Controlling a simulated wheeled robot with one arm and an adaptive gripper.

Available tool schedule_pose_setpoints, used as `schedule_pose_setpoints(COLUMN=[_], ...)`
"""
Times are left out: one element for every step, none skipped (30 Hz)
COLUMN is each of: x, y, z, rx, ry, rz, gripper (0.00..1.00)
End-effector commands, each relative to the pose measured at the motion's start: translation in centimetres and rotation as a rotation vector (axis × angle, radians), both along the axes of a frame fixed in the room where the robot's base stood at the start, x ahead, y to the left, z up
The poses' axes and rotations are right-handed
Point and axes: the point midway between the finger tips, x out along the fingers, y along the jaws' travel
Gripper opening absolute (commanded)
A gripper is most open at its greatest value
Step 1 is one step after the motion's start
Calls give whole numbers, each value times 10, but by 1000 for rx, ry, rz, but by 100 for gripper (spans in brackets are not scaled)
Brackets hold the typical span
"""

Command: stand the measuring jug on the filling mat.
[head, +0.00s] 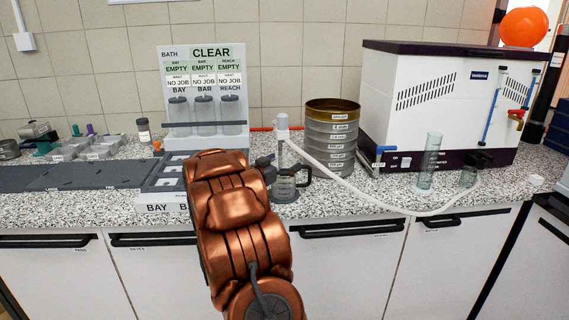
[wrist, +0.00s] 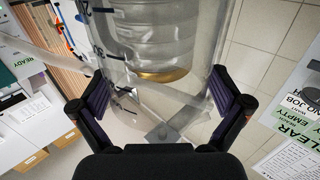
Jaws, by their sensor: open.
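In the wrist view the jug's clear wall (wrist: 150,95), with dark scale marks, lies between the two fingers of my gripper (wrist: 165,108). The fingers are spread apart, one on each side of the jug. My arm hides part of the counter.
A white tap (head: 282,124) with a pale hose (head: 365,187) stands behind the jug. A sieve stack (head: 330,145) and a white machine (head: 430,95) are to the right. A rack (head: 205,110) of jars stands behind left. A glass cylinder (head: 430,160) stands farther right.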

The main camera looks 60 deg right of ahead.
Motion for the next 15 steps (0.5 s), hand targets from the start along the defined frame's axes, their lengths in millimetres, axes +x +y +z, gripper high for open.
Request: schedule_pose_setpoints(x=[0, 0, 0, 0, 1, 2, 2, 2, 3, 4, 4, 5, 6, 6, 7], y=[0, 0, 0, 0, 2, 6, 9, 13, 18, 22, 27, 33, 38, 42, 49], z=[1, 1, 3, 5, 5, 4, 4, 4, 4, 4, 3, 2, 2, 2, 3], rx=[0, -1, -1, -1, 0, 0, 0, 0, 1, 2, 3, 4, 3, 2, 1], ry=[0, 0, 0, -1, 0, -1, -1, -2, -2, -3, -2, -1, 0, 0, 1], rz=[0, 0, 0, 0, 1, 2, 2, 2, 3, 3, 3, 4, 4, 3, 3], gripper=[100, 100, 100, 100, 100, 100, 100, 100, 100, 100, 100, 100, 100, 100, 100])
